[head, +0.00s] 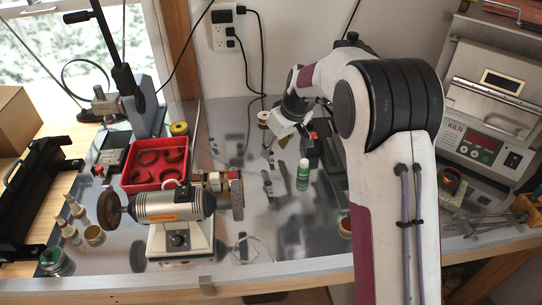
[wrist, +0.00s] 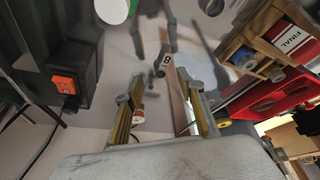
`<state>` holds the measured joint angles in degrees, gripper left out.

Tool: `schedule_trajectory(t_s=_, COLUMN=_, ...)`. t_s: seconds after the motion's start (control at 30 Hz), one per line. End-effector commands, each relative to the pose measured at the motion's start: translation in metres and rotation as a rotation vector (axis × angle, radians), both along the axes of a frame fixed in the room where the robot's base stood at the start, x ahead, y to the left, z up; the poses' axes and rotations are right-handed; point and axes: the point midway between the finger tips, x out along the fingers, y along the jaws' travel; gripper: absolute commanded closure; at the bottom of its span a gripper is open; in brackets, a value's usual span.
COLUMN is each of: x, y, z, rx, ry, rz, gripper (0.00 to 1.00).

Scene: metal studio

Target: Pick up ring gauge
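My gripper (head: 283,137) hangs over the back middle of the metal bench, with its fingers pointing down and left. In the wrist view my gripper (wrist: 160,85) is open, with a clear gap between the two fingers. A small flat grey piece marked like an "8" (wrist: 165,62) shows beyond the fingertips, near the middle of the gap. I cannot tell whether it is the ring gauge. Small grey metal pieces (head: 268,186) lie on the bench below the gripper in the head view, too small to name. Nothing is visibly held.
A green bottle (head: 303,176) stands right of the small pieces. A spool (head: 263,119) stands behind, near the wall. A red tray (head: 155,165) and a bench motor (head: 168,207) are to the left. A dark device with an orange-red switch (wrist: 65,85) is close in the wrist view.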

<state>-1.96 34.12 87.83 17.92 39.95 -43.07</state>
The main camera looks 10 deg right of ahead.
Motion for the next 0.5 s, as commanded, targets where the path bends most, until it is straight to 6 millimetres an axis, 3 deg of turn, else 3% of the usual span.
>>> schedule_trajectory(t_s=0.2, x=0.006, y=0.006, z=-0.02, rx=-0.001, ry=0.001, rz=0.0, gripper=0.61)
schedule_trajectory(t_s=0.5, x=0.009, y=0.007, z=-0.025, rx=-0.001, ry=-0.002, rz=-0.001, gripper=0.61)
